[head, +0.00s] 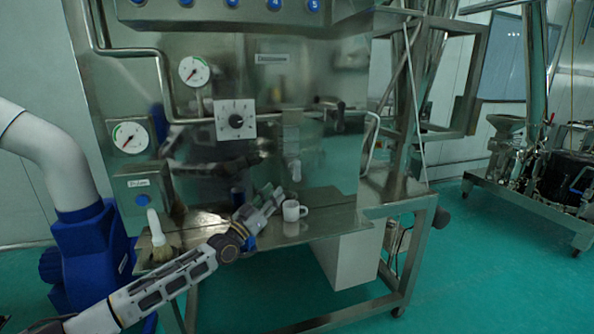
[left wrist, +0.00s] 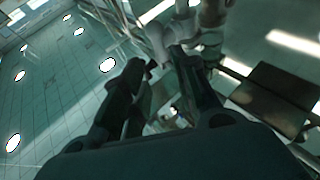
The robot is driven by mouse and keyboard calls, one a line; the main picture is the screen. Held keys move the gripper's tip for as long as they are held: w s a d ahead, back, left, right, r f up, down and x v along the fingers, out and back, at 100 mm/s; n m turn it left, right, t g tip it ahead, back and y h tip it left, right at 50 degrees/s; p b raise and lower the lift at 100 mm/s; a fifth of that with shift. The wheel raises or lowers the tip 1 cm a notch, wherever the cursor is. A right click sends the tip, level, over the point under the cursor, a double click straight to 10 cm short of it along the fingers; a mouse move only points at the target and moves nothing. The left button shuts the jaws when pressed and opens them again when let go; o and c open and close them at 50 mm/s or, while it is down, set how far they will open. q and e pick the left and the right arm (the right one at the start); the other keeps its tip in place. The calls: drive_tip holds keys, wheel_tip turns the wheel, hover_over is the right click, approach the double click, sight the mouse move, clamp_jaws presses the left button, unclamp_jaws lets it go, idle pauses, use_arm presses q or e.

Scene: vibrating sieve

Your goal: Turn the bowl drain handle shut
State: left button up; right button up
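My left gripper (head: 271,194) is in front of the steel machine, just left of the white mug (head: 291,210), above the shelf. In the left wrist view its two dark fingers (left wrist: 164,62) stand apart, with a gap between the tips. A pale, rounded part (left wrist: 157,32) shows just beyond the tips; I cannot tell what it is or whether it is touched. In the head view a small pale spout-like fitting (head: 294,168) is on the machine front above the mug. Which part is the bowl drain handle is unclear. My right gripper is not in view.
A steel shelf (head: 335,217) juts from the machine and holds the mug and a white-handled brush (head: 156,228). A dark knob (head: 236,121), gauges and a steel pipe are on the panel. A pale box (head: 350,258) is below the shelf.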

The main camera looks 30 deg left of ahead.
sight(295, 171)
use_arm(q)
drive_tip(key=shift+w, duration=0.15)
drive_tip(key=shift+p+x, duration=0.6)
drive_tip(key=shift+x, duration=6.05)
clamp_jaws()
